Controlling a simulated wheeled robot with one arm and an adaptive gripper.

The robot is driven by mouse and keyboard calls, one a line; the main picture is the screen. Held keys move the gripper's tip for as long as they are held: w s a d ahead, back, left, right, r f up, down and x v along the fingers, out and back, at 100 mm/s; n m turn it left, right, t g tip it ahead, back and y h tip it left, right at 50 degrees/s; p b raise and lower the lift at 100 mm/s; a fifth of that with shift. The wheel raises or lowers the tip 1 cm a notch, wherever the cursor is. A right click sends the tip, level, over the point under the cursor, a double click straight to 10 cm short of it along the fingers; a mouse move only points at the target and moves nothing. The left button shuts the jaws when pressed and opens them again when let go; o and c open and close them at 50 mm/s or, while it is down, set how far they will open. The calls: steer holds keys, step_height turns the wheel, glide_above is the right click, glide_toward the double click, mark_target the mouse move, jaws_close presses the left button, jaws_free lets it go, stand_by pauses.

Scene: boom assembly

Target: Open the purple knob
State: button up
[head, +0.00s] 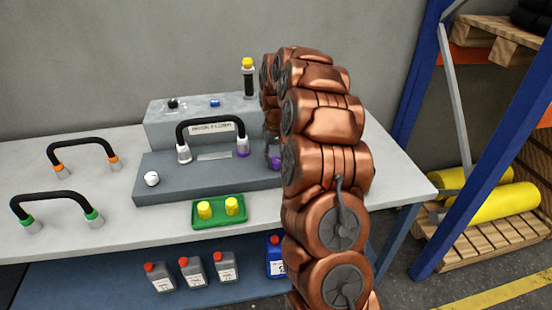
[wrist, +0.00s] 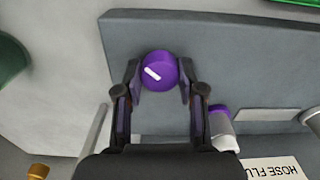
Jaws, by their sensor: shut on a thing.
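The purple knob (wrist: 159,71) is a round cap with a white bar mark that lies at a slant in the wrist view. It sits on the grey block (wrist: 222,50). My gripper (wrist: 158,84) has one finger on each side of the knob and is shut on it. In the head view the knob (head: 275,162) shows partly beside my copper arm, which hides most of my gripper and the right end of the block.
A black hose (head: 210,122) with one white and one purple end stands on the block. A white knob (head: 152,179) is at the block's left. A green tray (head: 219,211) with yellow caps sits in front. Two loose hoses lie at the table's left.

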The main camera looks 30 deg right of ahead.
steer(key=shift+c, duration=1.4)
steer(key=shift+f+m+b, duration=0.2)
steer(key=shift+m+b, duration=0.1)
steer(key=shift+b, duration=0.55)
steer(key=shift+d+r+m+b, duration=0.1)
steer(key=shift+m+b, duration=0.3)
steer(key=shift+b, duration=0.3)
steer(key=shift+r, duration=0.1)
steer(key=o, duration=1.1)
steer(key=shift+o, duration=0.2)
